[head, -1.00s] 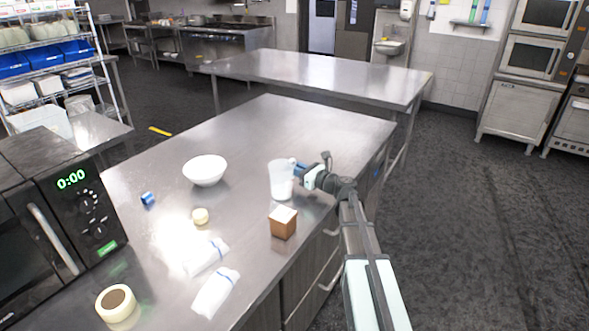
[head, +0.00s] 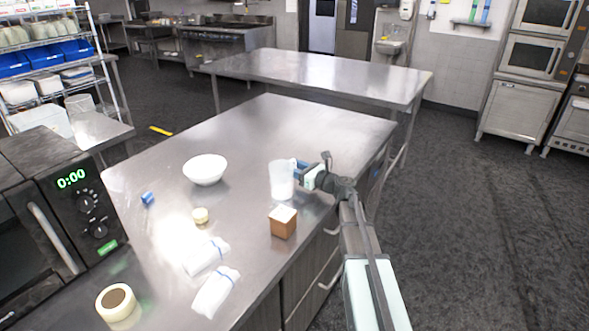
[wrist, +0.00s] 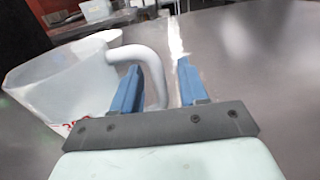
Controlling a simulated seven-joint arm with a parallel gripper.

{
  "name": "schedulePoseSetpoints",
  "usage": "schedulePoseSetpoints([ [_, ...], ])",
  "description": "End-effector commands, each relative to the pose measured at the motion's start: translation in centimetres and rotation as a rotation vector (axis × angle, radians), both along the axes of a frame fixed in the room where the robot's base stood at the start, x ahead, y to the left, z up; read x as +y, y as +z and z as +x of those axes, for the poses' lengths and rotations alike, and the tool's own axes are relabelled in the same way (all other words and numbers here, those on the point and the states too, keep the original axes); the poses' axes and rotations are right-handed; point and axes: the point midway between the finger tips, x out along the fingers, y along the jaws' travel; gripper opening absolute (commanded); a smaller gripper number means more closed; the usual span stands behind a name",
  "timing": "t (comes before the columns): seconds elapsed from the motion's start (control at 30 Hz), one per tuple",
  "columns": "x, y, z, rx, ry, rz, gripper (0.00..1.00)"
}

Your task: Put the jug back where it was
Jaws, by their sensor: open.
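The jug (head: 281,181) is a translucent white measuring jug standing upright on the steel table, near its right edge. Its handle faces my gripper. My gripper (head: 298,165) is at the jug's right side, at handle height. In the wrist view the jug (wrist: 65,85) is at the left with red marks low on its wall. The blue fingers of my gripper (wrist: 155,75) are apart; the left finger overlaps the handle in the picture, and the handle's lower part shows between the fingers. I cannot tell whether a finger touches it.
A brown box with a white top (head: 283,222) stands just in front of the jug. A white bowl (head: 205,169) is to the left. The table's far part is clear.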

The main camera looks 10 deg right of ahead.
Motion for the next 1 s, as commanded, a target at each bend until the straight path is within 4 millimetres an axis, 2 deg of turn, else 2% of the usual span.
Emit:
schedulePoseSetpoints([
  [0.17,-1.1,0.1,-1.5,0.0,-0.003,0.0,0.43],
  [0.6,-6.0,0.1,-7.6,0.0,-0.003,0.0,0.43],
  [0.8,-7.3,0.1,-9.0,0.0,-0.001,0.0,0.43],
  [1.0,-7.6,0.1,-9.3,0.0,0.0,0.0,0.43],
])
